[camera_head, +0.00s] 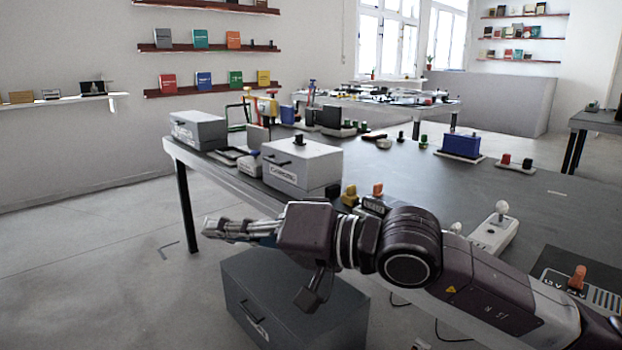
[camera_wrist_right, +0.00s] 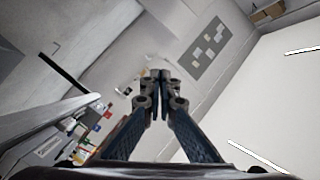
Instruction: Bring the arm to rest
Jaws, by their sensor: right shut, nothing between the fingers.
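My right arm (camera_head: 410,248) comes in from the lower right of the head view and stretches across to the left in front of the table. My right gripper (camera_head: 222,228) points left, off the table's near left edge, with open floor beyond it. In the right wrist view its two fingers (camera_wrist_right: 160,78) meet at the tips, shut with nothing between them. The wrist view looks towards the wall and ceiling. My left gripper is not in view.
The dark table (camera_head: 430,182) carries a white-grey box (camera_head: 302,166), another grey box (camera_head: 198,130), a blue block (camera_head: 461,144) and a white switch unit (camera_head: 494,233). A grey drawer box (camera_head: 250,300) stands below my arm. Floor (camera_head: 110,270) at the left is clear.

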